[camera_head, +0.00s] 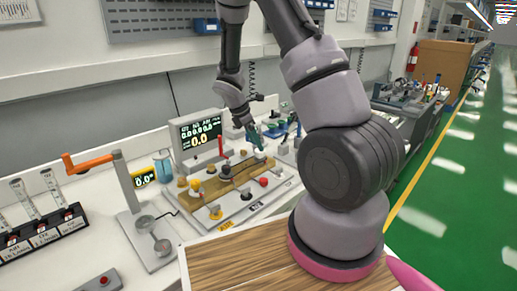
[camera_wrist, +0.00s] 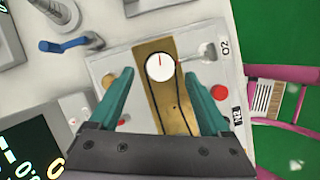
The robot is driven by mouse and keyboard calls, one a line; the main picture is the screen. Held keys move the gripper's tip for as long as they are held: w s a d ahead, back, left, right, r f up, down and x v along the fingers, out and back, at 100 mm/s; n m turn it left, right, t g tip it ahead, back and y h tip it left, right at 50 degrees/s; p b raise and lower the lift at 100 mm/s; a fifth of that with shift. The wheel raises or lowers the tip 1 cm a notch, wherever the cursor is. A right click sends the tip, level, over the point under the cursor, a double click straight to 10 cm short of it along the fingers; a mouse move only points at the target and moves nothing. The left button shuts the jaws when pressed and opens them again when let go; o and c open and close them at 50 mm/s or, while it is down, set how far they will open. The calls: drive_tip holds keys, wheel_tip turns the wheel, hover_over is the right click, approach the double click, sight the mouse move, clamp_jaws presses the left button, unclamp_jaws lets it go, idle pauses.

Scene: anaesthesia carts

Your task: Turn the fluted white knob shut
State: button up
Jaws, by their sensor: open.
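A round white knob (camera_wrist: 160,67) with a red mark line at its upper edge sits on a brass-coloured plate (camera_wrist: 150,50) in the wrist view. Its fluting is too small to make out. My gripper (camera_wrist: 158,84) is open, with one teal finger to the left of the knob and one to the right; both look apart from it. In the head view my gripper (camera_head: 256,136) hangs over the far part of the valve panel (camera_head: 240,205), near a small white knob-like shape (camera_head: 260,155). I cannot tell the height gap between fingers and knob.
Beside the knob are a silver lever (camera_wrist: 202,51) near an O2 label and a tan knob (camera_wrist: 109,84). A display (camera_head: 196,133) stands behind the panel. An orange-handled lever (camera_head: 88,163) is at left. A wooden top (camera_head: 240,262) lies in front.

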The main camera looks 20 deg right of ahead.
sight(260, 153)
drive_tip(key=shift+x, duration=1.95)
clamp_jaws()
